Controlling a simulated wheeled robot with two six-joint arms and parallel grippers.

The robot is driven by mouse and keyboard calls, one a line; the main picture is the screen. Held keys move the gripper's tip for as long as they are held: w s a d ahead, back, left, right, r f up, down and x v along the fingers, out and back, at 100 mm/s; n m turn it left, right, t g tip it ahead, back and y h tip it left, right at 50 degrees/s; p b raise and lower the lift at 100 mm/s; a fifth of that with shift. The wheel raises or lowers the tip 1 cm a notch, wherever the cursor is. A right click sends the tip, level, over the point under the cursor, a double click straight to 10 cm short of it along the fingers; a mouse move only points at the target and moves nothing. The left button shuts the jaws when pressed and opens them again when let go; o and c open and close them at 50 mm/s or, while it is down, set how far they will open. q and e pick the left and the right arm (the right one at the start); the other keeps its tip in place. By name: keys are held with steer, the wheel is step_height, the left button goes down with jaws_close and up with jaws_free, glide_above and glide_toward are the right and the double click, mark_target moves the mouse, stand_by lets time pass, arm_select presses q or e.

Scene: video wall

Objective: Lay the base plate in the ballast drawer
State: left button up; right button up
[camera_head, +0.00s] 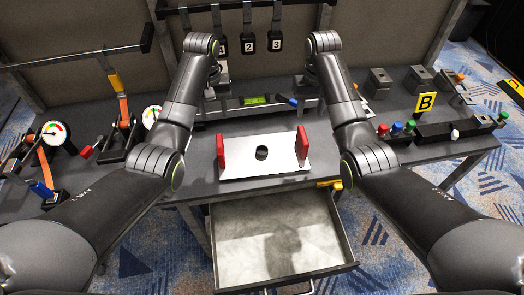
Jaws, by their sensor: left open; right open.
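The base plate (238,160) is a flat silver-white plate with a dark round hole in its middle and a red upright handle at each end. It lies on the dark grey bench, above and behind the drawer. The ballast drawer (240,250) is pulled out below the bench front, with a pale, empty-looking floor and a shadow on it. My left gripper (220,75) is behind the plate at its upper left, partly hidden by my wrist, open and apart from the plate. My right gripper (312,78) is at the upper right, mostly hidden, open and apart from the plate.
A long grey unit with a green display (255,100) stands behind the plate. Numbered tags (248,46) hang above it. Gauges (54,133) and strapped levers crowd the left bench. Coloured knobs (397,127) and a yellow B sign (426,102) are at right. Bench beside the plate is clear.

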mark_target(221, 147)
arm_select(q)
steer(key=shift+f, duration=0.1)
step_height(221, 147, down, 17)
steer(key=shift+f, duration=0.15)
arm_select(e)
step_height(221, 147, down, 18)
steer(key=shift+r, duration=0.25)
arm_select(q)
jaws_close()
arm_select(e)
jaws_close()
stand_by(0.5)
steer(key=shift+w+r, duration=0.1)
stand_by(0.4)
